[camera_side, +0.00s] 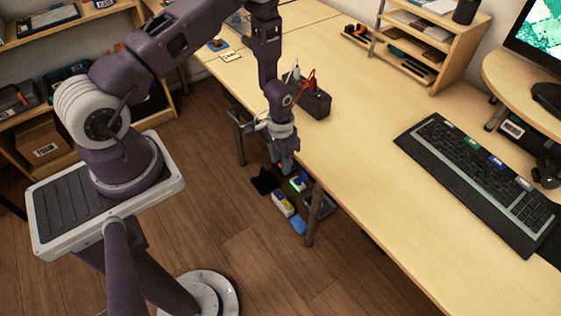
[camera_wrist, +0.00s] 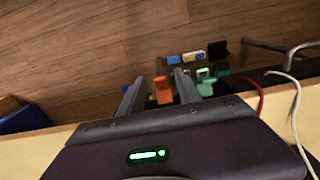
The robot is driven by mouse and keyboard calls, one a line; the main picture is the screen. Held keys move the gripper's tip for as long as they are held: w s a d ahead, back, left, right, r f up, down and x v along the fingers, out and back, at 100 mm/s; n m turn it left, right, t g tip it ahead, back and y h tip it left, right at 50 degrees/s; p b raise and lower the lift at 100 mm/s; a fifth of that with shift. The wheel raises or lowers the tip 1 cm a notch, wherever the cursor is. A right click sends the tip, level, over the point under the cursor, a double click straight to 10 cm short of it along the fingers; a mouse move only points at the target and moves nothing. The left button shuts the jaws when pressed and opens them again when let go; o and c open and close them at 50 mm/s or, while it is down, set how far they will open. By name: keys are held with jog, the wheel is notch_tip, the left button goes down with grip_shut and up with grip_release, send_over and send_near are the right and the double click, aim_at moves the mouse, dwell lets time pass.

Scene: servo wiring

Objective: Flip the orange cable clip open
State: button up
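The orange cable clip (camera_wrist: 162,90) shows in the wrist view at the desk's edge, between my two fingers. My gripper (camera_wrist: 158,82) is open, with a visible gap on each side of the clip. A small grey piece rises just beyond the clip; I cannot tell whether it belongs to it. Whether the clip is open or shut is too small to tell. In the side view my gripper (camera_side: 286,165) points down at the desk's near edge, and the clip is not discernible there.
A white cable (camera_wrist: 294,100) and a red cable (camera_wrist: 261,98) run at the right of the wrist view, near a green part (camera_wrist: 206,87). A black holder (camera_side: 315,104) stands on the desk behind my gripper. A keyboard (camera_side: 482,180) lies farther right; the desk between is clear.

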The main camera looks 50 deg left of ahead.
jog(key=shift+f, duration=0.4)
jog(key=shift+c, duration=0.4)
grip_shut()
jog(key=shift+r, duration=0.1)
jog(key=g, duration=0.2)
jog(key=r+g, duration=0.1)
jog(key=shift+w+g, duration=0.4)
jog(key=shift+w+r+g, duration=0.2)
jog(key=shift+r+g, duration=0.1)
jog(key=shift+g, duration=0.6)
jog(key=shift+w+r+g, duration=0.15)
jog(key=shift+r+g, duration=0.1)
jog(key=shift+g, duration=0.65)
